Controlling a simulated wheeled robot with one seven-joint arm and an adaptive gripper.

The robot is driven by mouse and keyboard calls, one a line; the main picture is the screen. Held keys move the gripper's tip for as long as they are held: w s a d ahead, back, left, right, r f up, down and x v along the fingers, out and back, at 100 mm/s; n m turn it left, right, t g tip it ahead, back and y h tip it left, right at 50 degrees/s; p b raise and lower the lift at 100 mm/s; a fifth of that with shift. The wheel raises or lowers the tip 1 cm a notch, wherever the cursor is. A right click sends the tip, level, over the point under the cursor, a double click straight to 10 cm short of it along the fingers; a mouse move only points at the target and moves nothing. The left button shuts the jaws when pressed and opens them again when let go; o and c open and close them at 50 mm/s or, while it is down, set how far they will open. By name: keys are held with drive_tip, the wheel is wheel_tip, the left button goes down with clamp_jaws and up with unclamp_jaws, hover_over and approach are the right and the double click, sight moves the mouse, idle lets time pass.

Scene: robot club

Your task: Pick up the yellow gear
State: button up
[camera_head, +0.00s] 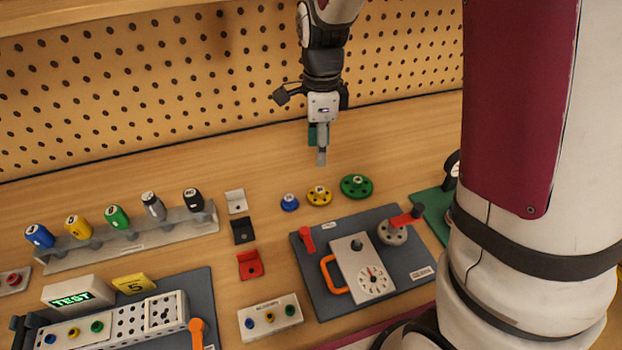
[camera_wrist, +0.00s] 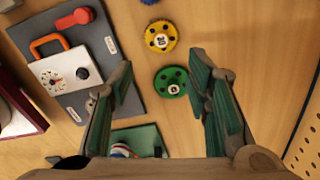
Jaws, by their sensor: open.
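The yellow gear (camera_head: 319,195) lies flat on the wooden bench, between a small blue gear (camera_head: 289,202) on its left and a larger green gear (camera_head: 356,186) on its right. My gripper (camera_head: 321,160) hangs above the bench, pointing down, behind the gears in the head view. In the wrist view the yellow gear (camera_wrist: 161,36) shows beyond the fingertips. The green gear (camera_wrist: 172,81) appears between the open fingers (camera_wrist: 160,75), below them. The fingers touch nothing and hold nothing. The blue gear is cut off at the top edge of the wrist view.
A dark panel (camera_head: 311,283) with a dial box, red handle and orange grip lies in front of the gears. Coloured-handled tools stand in a grey rack (camera_head: 133,240) at left. Small white, black and red brackets (camera_head: 249,265) lie between. A pegboard (camera_head: 150,80) rises behind.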

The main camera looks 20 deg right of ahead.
hover_over(320, 190)
wheel_tip(320, 190, down, 8)
drive_tip(key=shift+a+r, duration=0.1)
drive_tip(key=shift+a, duration=0.05)
drive_tip(key=shift+d+f, duration=0.2)
drive_tip(key=shift+f, duration=2.5)
clamp_jaws()
